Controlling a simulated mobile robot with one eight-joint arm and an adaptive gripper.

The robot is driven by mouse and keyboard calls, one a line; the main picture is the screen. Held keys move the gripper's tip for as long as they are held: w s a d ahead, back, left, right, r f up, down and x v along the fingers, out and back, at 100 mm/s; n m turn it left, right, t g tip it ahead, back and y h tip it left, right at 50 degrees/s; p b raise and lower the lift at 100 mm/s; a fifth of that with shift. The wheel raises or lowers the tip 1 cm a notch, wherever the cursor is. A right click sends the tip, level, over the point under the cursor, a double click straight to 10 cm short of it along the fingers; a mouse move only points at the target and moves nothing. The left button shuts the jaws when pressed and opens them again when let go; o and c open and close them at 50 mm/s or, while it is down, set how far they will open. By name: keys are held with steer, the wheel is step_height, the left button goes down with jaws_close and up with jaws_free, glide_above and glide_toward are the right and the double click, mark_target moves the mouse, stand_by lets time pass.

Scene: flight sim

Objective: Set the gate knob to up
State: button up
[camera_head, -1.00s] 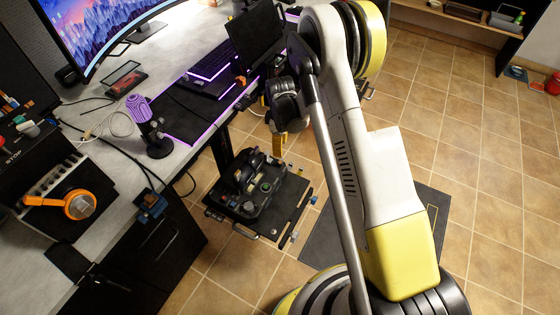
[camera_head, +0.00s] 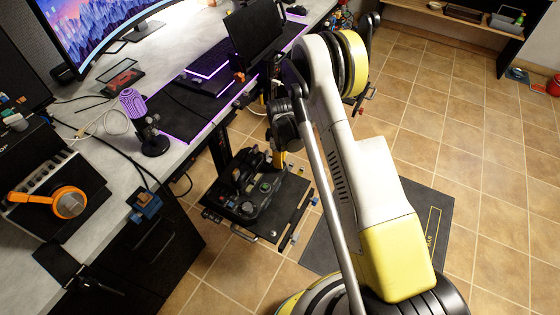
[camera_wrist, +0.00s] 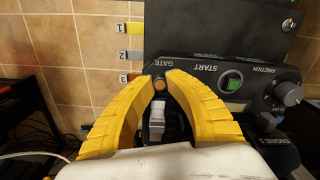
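In the wrist view the two yellow fingers of my gripper (camera_wrist: 160,80) reach over a dark control panel (camera_wrist: 215,55). The fingertips are apart, with a narrow gap between them. A small round orange-brown knob (camera_wrist: 158,85) shows in that gap, below the GATE label; I cannot tell whether the fingers touch it. A grey lever (camera_wrist: 157,115) shows between the fingers, nearer to my palm. In the head view the control unit (camera_head: 248,190) sits on a low black stand, and my gripper (camera_head: 279,160) is at its far edge, partly hidden by my arm.
A green START button (camera_wrist: 232,81) and a FRICTION dial (camera_wrist: 288,93) are right of the fingers. Numbered tags hang left of the panel. Tiled floor (camera_head: 485,150) is open at right.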

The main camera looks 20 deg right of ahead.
jaws_close()
steer(key=shift+r+p, duration=0.35)
steer(key=shift+r, duration=0.6)
steer(key=o, duration=0.8)
jaws_free()
step_height(320, 180, up, 12)
steer(key=shift+f, duration=0.1)
